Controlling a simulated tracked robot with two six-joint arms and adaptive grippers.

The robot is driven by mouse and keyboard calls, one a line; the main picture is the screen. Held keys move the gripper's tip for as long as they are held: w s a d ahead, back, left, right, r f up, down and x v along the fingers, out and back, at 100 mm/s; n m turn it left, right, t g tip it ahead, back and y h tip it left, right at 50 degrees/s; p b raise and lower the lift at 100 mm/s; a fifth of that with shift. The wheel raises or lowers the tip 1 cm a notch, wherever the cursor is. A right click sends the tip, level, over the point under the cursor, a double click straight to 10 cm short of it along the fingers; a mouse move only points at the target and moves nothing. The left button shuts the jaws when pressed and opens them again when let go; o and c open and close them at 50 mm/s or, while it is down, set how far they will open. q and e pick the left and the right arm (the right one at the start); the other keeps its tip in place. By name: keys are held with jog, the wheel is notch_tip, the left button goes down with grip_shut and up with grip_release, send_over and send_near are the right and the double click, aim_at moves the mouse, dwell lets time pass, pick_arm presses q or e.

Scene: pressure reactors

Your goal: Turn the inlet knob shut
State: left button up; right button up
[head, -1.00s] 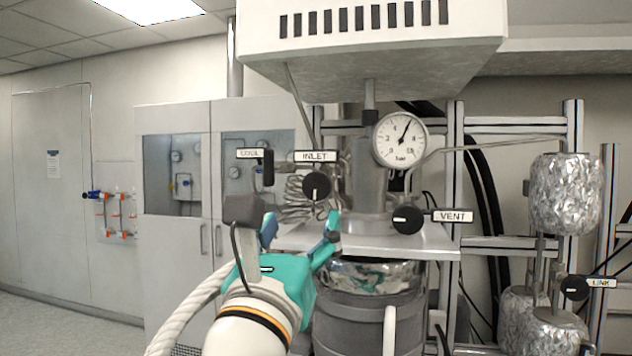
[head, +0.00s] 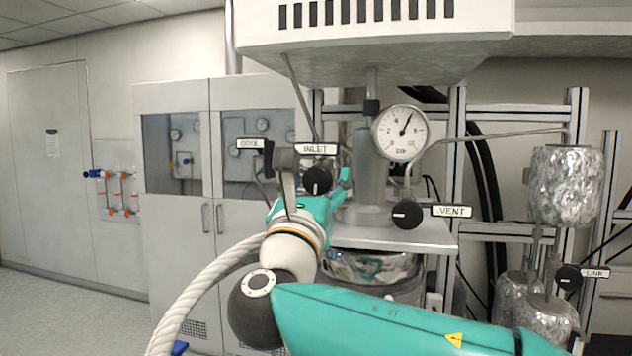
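The inlet knob (head: 318,181) is round and black with a white mark pointing roughly up and down. It sits just under the INLET label (head: 316,149) in the middle of the head view. My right gripper (head: 314,194), teal and white, is at the knob. One finger shows just right of the knob, spread out from the gripper body; the other finger is hidden behind the wrist parts. The gripper looks open, and I cannot tell whether it touches the knob. My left gripper is not in view.
The black COOL knob (head: 268,159) is close on the left, and the VENT knob (head: 407,214) is lower right. A pressure gauge (head: 401,133) hangs above. The reactor vessel (head: 372,267) stands below the plate. Foil-wrapped cylinders (head: 566,187) stand at the right.

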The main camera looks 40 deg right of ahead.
jog(key=c, duration=1)
